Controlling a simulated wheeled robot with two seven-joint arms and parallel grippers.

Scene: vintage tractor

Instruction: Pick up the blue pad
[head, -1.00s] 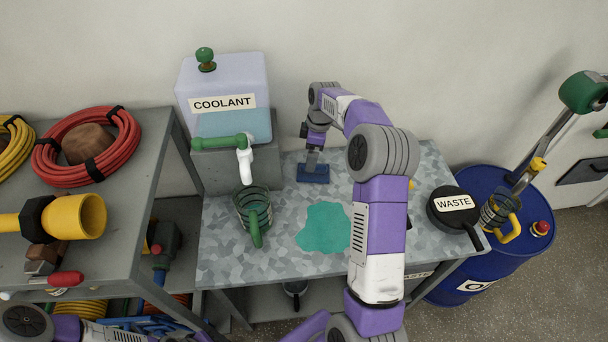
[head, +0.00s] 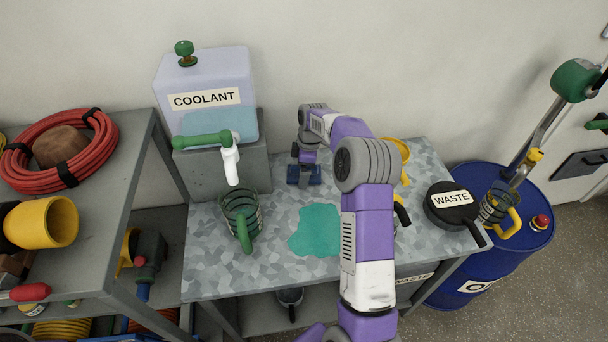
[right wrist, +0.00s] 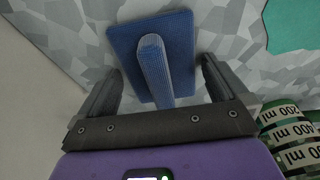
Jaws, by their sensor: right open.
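The blue pad (head: 296,175) lies on the grey patterned table near the wall, below my right gripper (head: 303,168). The right wrist view shows the pad (right wrist: 183,40) as a flat blue plate with a raised blue handle (right wrist: 154,68). My right gripper (right wrist: 160,88) is open, with one finger on each side of the handle and a gap on both sides. In the head view the arm and gripper hide part of the pad. My left gripper is not in view.
A green-handled mug (head: 240,217), a teal puddle (head: 315,232) and the black WASTE container (head: 453,208) are on the table (head: 215,272). The COOLANT tank (head: 207,98) stands behind at left. A blue drum (head: 505,235) stands at right.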

